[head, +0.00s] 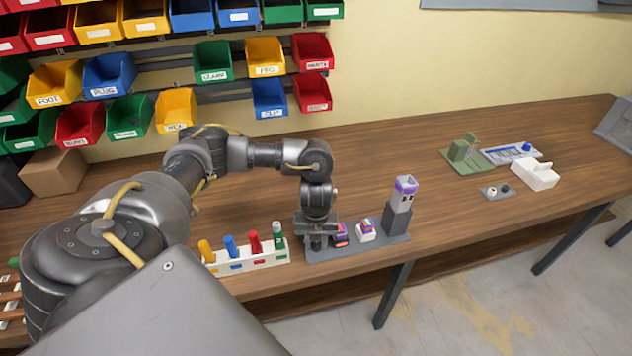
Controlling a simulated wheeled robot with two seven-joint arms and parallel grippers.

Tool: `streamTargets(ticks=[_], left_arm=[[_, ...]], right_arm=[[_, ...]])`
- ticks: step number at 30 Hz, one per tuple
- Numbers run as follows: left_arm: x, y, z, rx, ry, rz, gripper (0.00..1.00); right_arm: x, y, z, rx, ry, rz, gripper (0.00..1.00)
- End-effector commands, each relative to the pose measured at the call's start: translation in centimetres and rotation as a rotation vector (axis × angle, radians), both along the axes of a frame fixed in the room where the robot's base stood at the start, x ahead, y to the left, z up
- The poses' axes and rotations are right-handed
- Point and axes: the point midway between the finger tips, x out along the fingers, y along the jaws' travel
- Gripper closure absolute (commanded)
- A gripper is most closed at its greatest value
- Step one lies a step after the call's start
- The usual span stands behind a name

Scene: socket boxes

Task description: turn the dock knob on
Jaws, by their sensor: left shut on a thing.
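The dock is a grey base plate (383,241) near the front edge of the table. It bears a tall dark post with a purple-and-white device (405,188) standing in it at the right, and two small purple, red and white blocks. One block (366,230) sits mid-plate; the other (341,235) is right beside my gripper. My left gripper (318,246) points down at the left end of the plate and is shut on what appears to be the dock knob. The fingers hide the knob, so its setting cannot be seen. My right gripper is out of view.
A white rack (262,261) with several coloured upright pieces stands just left of the dock. At the right lie a green fixture (463,150), a white box (535,176) and a small grey plate (497,191). Labelled bins hang behind. The table between is clear.

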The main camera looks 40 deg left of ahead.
Motion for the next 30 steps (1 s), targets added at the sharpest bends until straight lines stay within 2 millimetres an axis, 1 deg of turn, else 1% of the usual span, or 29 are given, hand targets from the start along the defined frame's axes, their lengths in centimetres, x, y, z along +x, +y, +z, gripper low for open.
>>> streamTargets(ticks=[12, 13, 17, 18, 26, 28, 30], left_arm=[[0.0, 0.0, 0.0, 0.000, 0.000, -0.008, 0.95], [0.0, 0.0, 0.0, 0.000, 0.000, -0.008, 0.69], [0.0, 0.0, 0.0, 0.000, 0.000, -0.008, 0.52], [0.0, 0.0, 0.0, 0.000, 0.000, -0.007, 0.50], [0.0, 0.0, 0.1, 0.001, -0.001, -0.007, 0.50], [0.1, 0.0, 0.5, 0.001, -0.002, -0.008, 0.50], [0.2, 0.0, 1.4, 0.001, -0.004, -0.009, 0.50]], right_arm=[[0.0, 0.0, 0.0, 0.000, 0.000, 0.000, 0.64], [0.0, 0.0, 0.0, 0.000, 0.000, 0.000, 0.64], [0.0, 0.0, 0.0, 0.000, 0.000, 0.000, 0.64], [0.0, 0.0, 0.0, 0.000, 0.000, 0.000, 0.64], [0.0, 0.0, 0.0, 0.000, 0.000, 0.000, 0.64], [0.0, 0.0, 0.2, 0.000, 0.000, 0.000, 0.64], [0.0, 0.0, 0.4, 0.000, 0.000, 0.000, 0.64]])
